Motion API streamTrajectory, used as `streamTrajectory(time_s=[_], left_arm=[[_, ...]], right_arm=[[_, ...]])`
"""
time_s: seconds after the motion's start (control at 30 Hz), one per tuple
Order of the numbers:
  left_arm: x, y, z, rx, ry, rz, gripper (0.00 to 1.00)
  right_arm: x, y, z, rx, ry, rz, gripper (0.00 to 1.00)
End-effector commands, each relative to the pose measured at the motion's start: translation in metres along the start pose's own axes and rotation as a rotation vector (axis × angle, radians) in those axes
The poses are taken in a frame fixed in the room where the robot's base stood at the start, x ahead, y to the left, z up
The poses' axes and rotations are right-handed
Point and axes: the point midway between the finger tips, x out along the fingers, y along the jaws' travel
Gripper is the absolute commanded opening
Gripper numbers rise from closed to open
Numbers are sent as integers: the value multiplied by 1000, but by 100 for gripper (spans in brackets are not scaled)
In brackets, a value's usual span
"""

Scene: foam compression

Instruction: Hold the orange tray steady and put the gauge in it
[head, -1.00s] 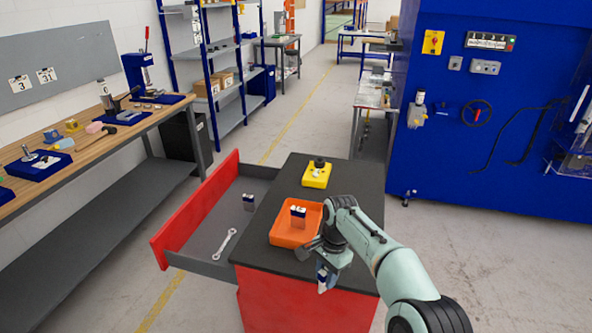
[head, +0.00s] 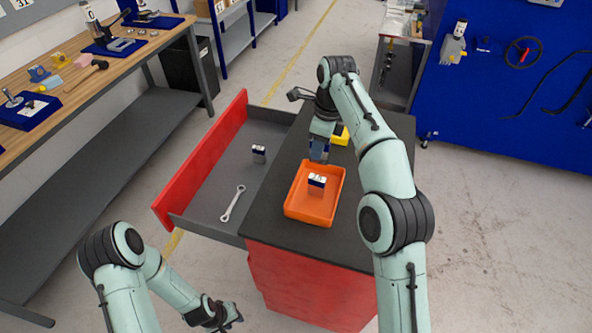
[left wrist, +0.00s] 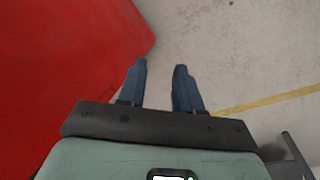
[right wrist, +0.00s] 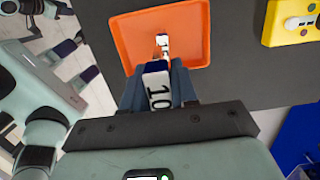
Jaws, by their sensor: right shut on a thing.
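The orange tray (head: 300,205) sits on the dark cabinet top, with a small white and dark block (head: 316,184) standing in it. My right gripper (head: 319,153) is at the tray's far edge, pointing down. In the right wrist view it (right wrist: 157,70) is shut on the gauge (right wrist: 158,90), a white block marked 10 with a dark blue end. The gauge overlaps the tray's rim there; I cannot tell its height above it. My left gripper (head: 226,318) is low at the front left, away from the tray. In the left wrist view it (left wrist: 159,68) is open and empty.
The red drawer (head: 205,165) stands open left of the tray, holding a wrench (head: 232,203) and another small block (head: 259,153). A yellow fixture (head: 341,136) is behind my right gripper. The red cabinet side (left wrist: 70,70) is close to my left gripper.

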Motion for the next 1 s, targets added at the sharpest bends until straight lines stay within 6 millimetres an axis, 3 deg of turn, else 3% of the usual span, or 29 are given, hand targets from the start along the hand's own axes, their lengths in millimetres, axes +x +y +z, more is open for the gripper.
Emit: streamTrajectory(time_s=[0.03,0.1,0.27,0.37,0.5,0.73,0.8,1.0], left_arm=[[-5,-8,-33,-11,53,-20,34],[-15,-20,-72,-31,112,-49,34],[-52,-49,-157,-80,247,-114,34],[-84,-66,-205,-110,330,-154,34],[-138,-88,-265,-155,447,-208,34],[-248,-120,-341,-241,639,-291,34],[-285,-109,-360,-297,686,-290,34],[-279,16,-346,-526,523,-142,34]], right_arm=[[-1,0,0,0,-1,-2,0],[-1,0,0,-1,-1,-2,0],[-1,-1,0,-1,-2,-2,0],[-2,-1,0,-1,-2,-2,0],[-1,-1,0,-2,-2,-2,0],[-1,-1,0,-2,-2,-2,0],[-2,-1,0,-2,-2,-2,0],[-1,-1,0,-2,-2,-2,0]])
